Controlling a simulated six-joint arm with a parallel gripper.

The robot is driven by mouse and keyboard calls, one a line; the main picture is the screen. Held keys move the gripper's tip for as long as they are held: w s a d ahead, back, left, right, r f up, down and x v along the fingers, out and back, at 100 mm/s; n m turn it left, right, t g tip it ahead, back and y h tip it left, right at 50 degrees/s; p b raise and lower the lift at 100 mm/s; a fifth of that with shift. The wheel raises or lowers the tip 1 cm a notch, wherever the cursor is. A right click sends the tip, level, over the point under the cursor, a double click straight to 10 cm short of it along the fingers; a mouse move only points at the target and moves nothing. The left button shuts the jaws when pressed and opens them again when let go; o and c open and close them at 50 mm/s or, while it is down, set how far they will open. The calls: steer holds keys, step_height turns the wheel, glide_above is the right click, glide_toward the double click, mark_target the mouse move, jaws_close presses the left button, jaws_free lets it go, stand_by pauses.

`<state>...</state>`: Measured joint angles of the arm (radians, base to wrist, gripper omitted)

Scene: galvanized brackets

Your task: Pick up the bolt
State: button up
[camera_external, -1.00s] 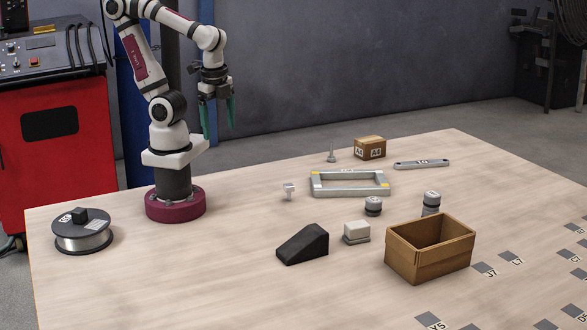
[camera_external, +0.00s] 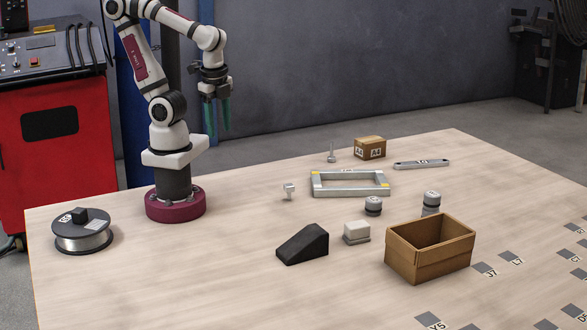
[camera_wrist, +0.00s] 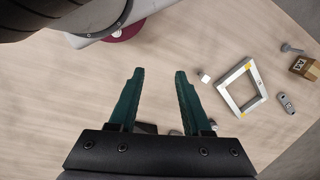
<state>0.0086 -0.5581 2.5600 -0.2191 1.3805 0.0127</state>
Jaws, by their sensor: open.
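A grey bolt (camera_external: 332,153) stands upright at the back of the table, head down, just left of a small cardboard box. It also shows in the wrist view (camera_wrist: 292,49) at the upper right. My gripper (camera_external: 218,127) hangs high above the back left of the table, well left of the bolt and apart from it. Its two green fingers point down. In the wrist view my gripper (camera_wrist: 160,72) is open, with only bare table between the fingertips.
A small cardboard box (camera_external: 370,148) stands beside the bolt. A grey rectangular frame (camera_external: 350,192), a flat link (camera_external: 421,164) and a small white piece (camera_external: 289,191) lie nearby. A black wedge (camera_external: 303,245) and an open cardboard bin (camera_external: 428,266) are in front. A spool (camera_external: 83,238) sits left.

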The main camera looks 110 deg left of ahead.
steer(key=w+a+f+n+t+y, duration=0.1)
steer(key=w+a+f+n+t, duration=0.2)
steer(key=w+a, duration=0.6)
steer(key=n+t+y, duration=0.5)
steer(key=n+t, duration=0.3)
steer(key=n, duration=0.2)
glide_toward(332, 144)
steer(key=x, duration=1)
steer(key=shift+s+a+f, duration=0.1)
steer(key=shift+a+f, duration=0.1)
steer(key=shift+a, duration=0.1)
jaws_close()
